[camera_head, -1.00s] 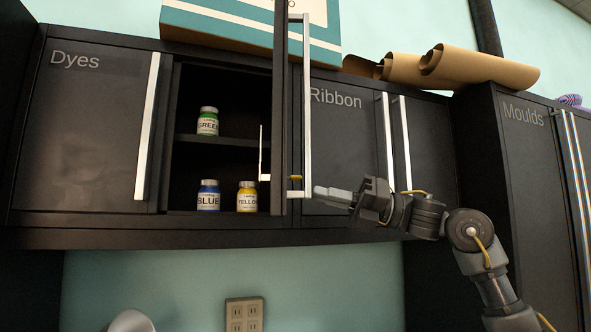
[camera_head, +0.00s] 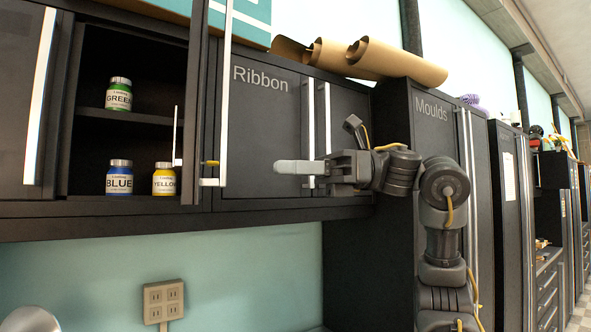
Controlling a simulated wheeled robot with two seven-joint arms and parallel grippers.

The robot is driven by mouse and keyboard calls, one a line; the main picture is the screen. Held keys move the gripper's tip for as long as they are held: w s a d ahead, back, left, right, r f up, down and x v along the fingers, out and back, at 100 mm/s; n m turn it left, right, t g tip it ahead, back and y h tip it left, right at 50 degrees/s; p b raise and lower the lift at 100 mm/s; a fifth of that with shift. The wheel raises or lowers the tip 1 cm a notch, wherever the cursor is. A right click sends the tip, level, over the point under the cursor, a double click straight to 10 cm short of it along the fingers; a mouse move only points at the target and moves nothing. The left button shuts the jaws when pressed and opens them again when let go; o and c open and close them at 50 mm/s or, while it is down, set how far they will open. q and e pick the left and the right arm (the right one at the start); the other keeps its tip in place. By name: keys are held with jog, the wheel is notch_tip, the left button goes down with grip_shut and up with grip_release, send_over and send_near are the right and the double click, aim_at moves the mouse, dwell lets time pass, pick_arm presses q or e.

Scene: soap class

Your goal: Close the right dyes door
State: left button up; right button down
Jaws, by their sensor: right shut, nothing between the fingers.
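The right Dyes door (camera_head: 195,105) is swung open and seen nearly edge-on, standing out from the cabinet. Its long pale handle (camera_head: 226,95) is on its right side in the picture. My right gripper (camera_head: 283,167) is shut and empty, its fingers pointing left toward the lower end of the handle, with a visible gap between. It appears in front of the Ribbon cabinet (camera_head: 265,130). The open compartment shows a green dye jar (camera_head: 119,95) on the upper shelf, and a blue jar (camera_head: 119,178) and a yellow jar (camera_head: 164,180) below. My left gripper is out of view.
The left Dyes door (camera_head: 18,110) is closed. Ribbon door handles (camera_head: 309,130) are behind my right gripper. The tall Moulds cabinet (camera_head: 437,140) stands to the right. Brown paper rolls (camera_head: 370,60) lie on top. Wall below the cabinet is clear around a socket (camera_head: 163,300).

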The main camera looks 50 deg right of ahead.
aim_at(223, 166)
jog(key=p+x, duration=0.1)
jog(key=x, duration=0.9)
jog(key=shift+w+a, duration=0.1)
jog(key=shift+a, duration=0.05)
